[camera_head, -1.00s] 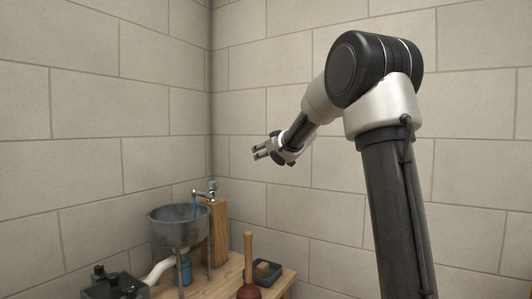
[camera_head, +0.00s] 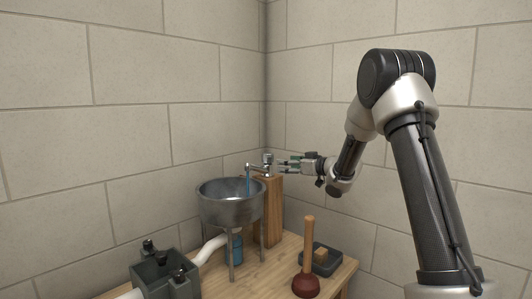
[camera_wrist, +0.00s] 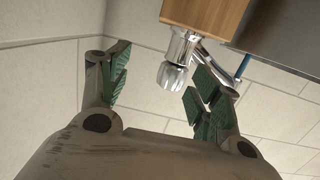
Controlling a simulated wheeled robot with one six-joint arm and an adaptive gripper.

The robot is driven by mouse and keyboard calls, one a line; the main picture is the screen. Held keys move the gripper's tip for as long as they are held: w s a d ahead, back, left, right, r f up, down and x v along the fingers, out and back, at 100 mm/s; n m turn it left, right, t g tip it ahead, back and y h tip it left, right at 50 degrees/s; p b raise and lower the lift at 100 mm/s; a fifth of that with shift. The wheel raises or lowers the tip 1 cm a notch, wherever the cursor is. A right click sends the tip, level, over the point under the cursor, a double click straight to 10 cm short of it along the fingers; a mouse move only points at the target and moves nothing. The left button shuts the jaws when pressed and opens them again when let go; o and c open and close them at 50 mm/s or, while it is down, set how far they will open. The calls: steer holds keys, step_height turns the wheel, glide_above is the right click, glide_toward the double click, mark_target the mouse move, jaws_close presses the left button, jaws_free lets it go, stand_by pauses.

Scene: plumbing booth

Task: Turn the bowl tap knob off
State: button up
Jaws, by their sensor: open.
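The bowl tap (camera_head: 256,168) is a chrome spout on a wooden post (camera_head: 268,215), behind the metal bowl (camera_head: 231,207). Blue water shows below the spout. The tap knob (camera_wrist: 173,77) is a ribbed chrome knob in the wrist view, and it also shows at the top of the post in the head view (camera_head: 268,158). My gripper (camera_head: 281,163) is open just right of the knob. In the wrist view its green-padded fingers (camera_wrist: 158,80) are spread to either side of the knob, nearer the right finger. I cannot tell whether a finger touches it.
A dark grey box with valves (camera_head: 165,276) is at the front left. Block walls meet behind the post.

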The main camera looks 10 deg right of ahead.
mark_target(268, 153)
steer(key=r, duration=0.1)
steer(key=a+r+y, duration=0.1)
steer(key=a+r+n+y, duration=0.1)
steer(key=shift+s+a, duration=0.15)
steer(key=shift+s, duration=0.1)
steer(key=x, duration=0.7)
steer(key=shift+w+a+r, duration=0.15)
steer(key=shift+w, duration=0.1)
